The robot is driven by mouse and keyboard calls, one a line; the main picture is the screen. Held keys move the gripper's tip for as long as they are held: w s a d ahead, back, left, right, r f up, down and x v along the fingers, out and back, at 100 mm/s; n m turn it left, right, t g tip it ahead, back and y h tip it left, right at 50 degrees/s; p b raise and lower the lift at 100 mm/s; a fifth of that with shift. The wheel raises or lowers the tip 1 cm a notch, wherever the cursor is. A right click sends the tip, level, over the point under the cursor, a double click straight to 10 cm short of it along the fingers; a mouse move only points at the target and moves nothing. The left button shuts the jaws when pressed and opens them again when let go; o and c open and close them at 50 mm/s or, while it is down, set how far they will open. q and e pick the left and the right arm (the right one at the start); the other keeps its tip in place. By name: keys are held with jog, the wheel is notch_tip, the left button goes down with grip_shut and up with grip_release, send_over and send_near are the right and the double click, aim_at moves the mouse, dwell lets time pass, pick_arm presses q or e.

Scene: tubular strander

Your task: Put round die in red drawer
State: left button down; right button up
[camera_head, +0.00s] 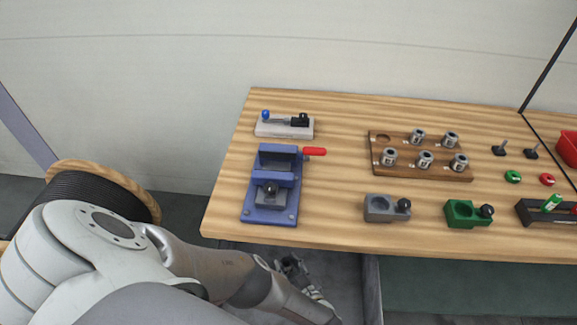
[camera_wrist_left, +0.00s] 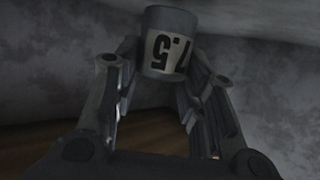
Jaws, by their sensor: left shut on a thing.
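My left gripper (camera_head: 305,278) is below the front edge of the table, above a grey recessed area (camera_head: 345,270). In the left wrist view, its fingers are closed around a round grey die (camera_wrist_left: 168,30) with a pale label and dark digits, partly upside down. In the head view, the die cannot be made out between the fingers. I see no clearly red drawer; whether the grey area is the drawer's inside, I cannot tell. My right gripper is not in view.
A wooden rack (camera_head: 430,174) holds several round metal dies and has one empty hole. A blue vise-like fixture (camera_head: 270,212), a grey block (camera_head: 375,210) and a green block (camera_head: 458,218) stand near the front edge. A red bin (camera_head: 568,148) is at the far right. A cable spool (camera_head: 95,188) stands left.

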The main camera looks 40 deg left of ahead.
pick_arm(q)
jog(key=c, duration=0.9)
grip_release()
jog(key=shift+r, duration=0.1)
jog(key=shift+r+p, duration=0.25)
jog(key=shift+p, duration=0.1)
jog(key=shift+r+p, duration=0.45)
jog(key=v, duration=0.7)
jog(key=shift+d, duration=0.3)
